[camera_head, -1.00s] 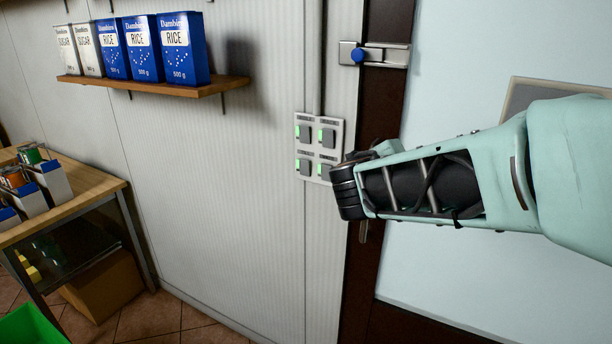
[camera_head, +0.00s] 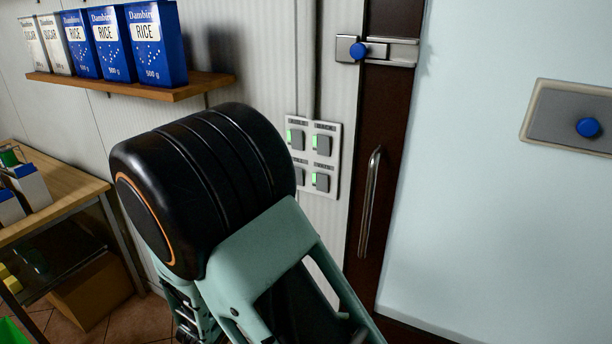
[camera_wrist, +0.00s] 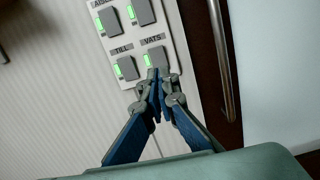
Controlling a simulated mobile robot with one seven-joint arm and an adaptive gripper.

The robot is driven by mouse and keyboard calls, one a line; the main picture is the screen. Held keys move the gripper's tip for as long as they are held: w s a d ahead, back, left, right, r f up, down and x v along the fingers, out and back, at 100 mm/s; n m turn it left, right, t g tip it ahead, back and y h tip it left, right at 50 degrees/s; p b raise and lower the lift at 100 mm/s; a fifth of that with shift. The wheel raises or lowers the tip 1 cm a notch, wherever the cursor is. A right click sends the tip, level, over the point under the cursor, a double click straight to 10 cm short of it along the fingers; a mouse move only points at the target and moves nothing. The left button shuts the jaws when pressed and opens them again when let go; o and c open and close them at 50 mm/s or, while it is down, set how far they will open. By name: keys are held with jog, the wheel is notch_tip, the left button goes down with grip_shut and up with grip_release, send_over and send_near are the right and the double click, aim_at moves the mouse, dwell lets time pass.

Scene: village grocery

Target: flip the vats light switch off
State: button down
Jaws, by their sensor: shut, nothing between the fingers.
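The switch panel (camera_head: 331,166) is a pale plate with grey rockers and green lights, on the ribbed wall left of the dark door frame. The VATS switch (camera_wrist: 157,58) is at the panel's lower right, and its light glows green. It also shows in the head view (camera_head: 322,182). My gripper (camera_wrist: 156,74) is shut and empty. In the wrist view its tips overlap the lower edge of the VATS switch; whether they touch it I cannot tell. In the head view my arm hides the gripper and part of the lower left switch.
The TILL switch (camera_wrist: 128,68) sits left of VATS, with its light green. A metal door handle (camera_head: 370,200) stands close to the panel's right. A wooden shelf (camera_head: 190,89) with rice and sugar packs is at upper left. A wooden table (camera_head: 62,190) stands below it.

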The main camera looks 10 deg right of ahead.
jog(key=shift+s+a+f, duration=0.1)
jog(key=shift+a+f, duration=0.1)
jog(key=shift+f, duration=0.25)
jog(key=p, duration=0.3)
send_near(324, 179)
jog(key=x, duration=0.7)
jog(key=shift+f, duration=0.15)
jog(key=shift+w+d+r, duration=0.15)
jog(key=shift+w+r, duration=0.05)
